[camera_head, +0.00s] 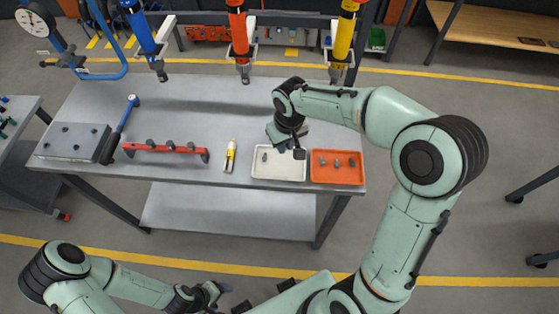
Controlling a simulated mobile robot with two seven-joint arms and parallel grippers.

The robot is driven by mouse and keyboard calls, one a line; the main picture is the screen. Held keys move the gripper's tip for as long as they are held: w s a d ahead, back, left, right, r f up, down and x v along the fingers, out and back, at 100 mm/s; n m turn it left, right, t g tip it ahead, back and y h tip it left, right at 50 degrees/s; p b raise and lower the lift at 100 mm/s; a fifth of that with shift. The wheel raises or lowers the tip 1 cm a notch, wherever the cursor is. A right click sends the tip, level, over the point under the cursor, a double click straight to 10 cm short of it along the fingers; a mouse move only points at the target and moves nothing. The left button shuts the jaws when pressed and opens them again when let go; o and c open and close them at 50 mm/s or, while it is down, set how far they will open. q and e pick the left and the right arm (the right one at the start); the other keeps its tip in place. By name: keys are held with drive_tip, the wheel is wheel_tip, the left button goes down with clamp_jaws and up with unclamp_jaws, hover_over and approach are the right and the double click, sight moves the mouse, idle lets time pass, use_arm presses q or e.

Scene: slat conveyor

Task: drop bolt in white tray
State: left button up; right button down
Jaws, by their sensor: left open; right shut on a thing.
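The white tray (280,176) lies at the front right of the grey table, with one small grey bolt (265,157) on its left side. My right gripper (297,147) is over the back right part of the white tray. It is shut on a small dark bolt (299,153), mostly hidden by the fingers. I cannot tell the exact gap between that bolt and the tray floor. The orange tray (338,179) stands just right of the white tray and holds several bolts. My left gripper (218,291) is open and empty, low in front of the table.
A yellow-and-white tube (231,156) lies left of the white tray. A red bar with knobs (166,151), a grey block (72,142) and a blue-handled tool (126,115) are further left. Blue, orange (238,35) and yellow tools hang over the table's back. The table's middle is clear.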

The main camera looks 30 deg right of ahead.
drive_tip(key=b, duration=0.2)
hover_over(285, 162)
wheel_tip(285, 162, down, 4)
drive_tip(key=shift+f, duration=0.2)
use_arm(q)
drive_tip(key=s+f, duration=0.2)
drive_tip(key=f, duration=0.1)
use_arm(e)
drive_tip(key=c, duration=1)
unclamp_jaws()
drive_tip(key=shift+w, duration=0.1)
use_arm(q)
drive_tip(key=shift+r, duration=0.1)
use_arm(e)
drive_tip(key=shift+r, duration=0.1)
use_arm(q)
drive_tip(key=shift+w+r+p, duration=0.55)
drive_tip(key=shift+r+p, duration=0.15)
drive_tip(key=shift+r, duration=0.05)
use_arm(e)
drive_tip(key=r, duration=0.4)
drive_tip(key=s+r, duration=0.1)
drive_tip(key=r, duration=0.8)
drive_tip(key=shift+s+r, duration=0.15)
drive_tip(key=shift+s, duration=0.2)
use_arm(q)
drive_tip(key=shift+s, duration=0.1)
